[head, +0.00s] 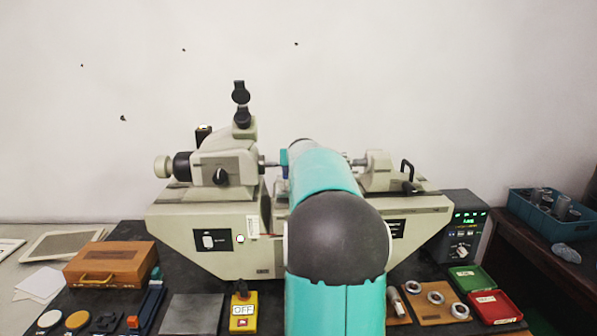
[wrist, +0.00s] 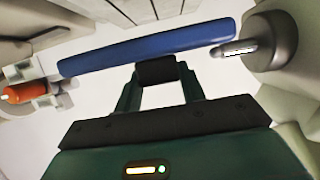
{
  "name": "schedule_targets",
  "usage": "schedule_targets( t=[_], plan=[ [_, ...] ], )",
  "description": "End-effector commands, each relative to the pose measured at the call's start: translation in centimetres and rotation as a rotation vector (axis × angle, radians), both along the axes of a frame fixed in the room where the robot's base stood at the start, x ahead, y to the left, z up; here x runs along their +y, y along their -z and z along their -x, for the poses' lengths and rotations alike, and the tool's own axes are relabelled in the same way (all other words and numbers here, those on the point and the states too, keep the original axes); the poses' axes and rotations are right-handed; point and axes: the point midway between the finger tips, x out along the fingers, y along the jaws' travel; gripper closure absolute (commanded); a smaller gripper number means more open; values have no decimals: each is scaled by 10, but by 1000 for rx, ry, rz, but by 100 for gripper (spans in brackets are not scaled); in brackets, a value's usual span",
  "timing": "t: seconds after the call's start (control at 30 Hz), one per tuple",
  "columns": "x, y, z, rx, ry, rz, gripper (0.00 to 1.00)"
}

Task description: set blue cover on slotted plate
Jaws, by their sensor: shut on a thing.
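My gripper (wrist: 158,85) is shut on the blue cover (wrist: 110,59) by a dark block between its two fingers. In the wrist view the cover is a long blue bar, seen edge-on and slightly tilted, just beyond the fingertips. It hangs between machine parts, with a rounded beige housing and metal spindle tip (wrist: 238,48) close to its right end. In the head view a small blue patch (head: 284,158) shows left of my arm, by the machine's centre line. My arm hides the gripper there. I cannot make out a slotted plate for certain.
A beige measuring machine (head: 215,221) fills the middle of the bench. In front lie a wooden case (head: 110,264), a grey flat plate (head: 190,313), a yellow OFF switch box (head: 243,311), metal rings on a board (head: 437,310) and green and red trays (head: 494,306).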

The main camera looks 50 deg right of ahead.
Motion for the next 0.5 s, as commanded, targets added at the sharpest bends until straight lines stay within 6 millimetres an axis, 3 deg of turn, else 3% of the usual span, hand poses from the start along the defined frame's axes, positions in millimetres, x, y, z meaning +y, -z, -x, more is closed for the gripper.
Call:
schedule_targets(
  t=[0.3,0.5],
  plan=[
    [-7,38,-6,2,-1,-1,90],
    [-7,40,-6,0,-1,1,90]
  ],
)
